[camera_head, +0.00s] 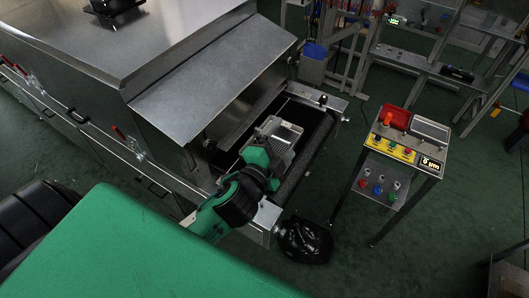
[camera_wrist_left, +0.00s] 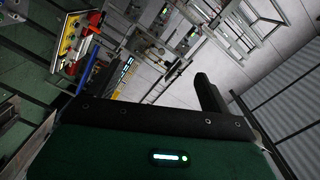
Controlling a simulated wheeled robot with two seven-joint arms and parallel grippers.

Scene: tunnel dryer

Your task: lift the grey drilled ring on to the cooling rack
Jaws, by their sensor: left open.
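My left arm reaches in from the lower left of the head view, and its left gripper (camera_head: 272,145) is over the dryer's open end. The gripper is open; its fingertips are not clear in the head view. In the left wrist view one dark finger (camera_wrist_left: 209,93) stands up beyond the hand's black edge, with nothing seen held. I cannot make out the grey drilled ring in either view; the arm and hood hide part of the dryer's end. I cannot tell for sure which frame is the cooling rack. My right gripper is not in view.
The dryer's sloping metal hood (camera_head: 213,70) rises close beside the left arm. A control stand (camera_head: 408,145) with a red tray and coloured buttons is to the right. A black bag-like object (camera_head: 304,242) lies below the dryer's end. Green floor is open at the lower right.

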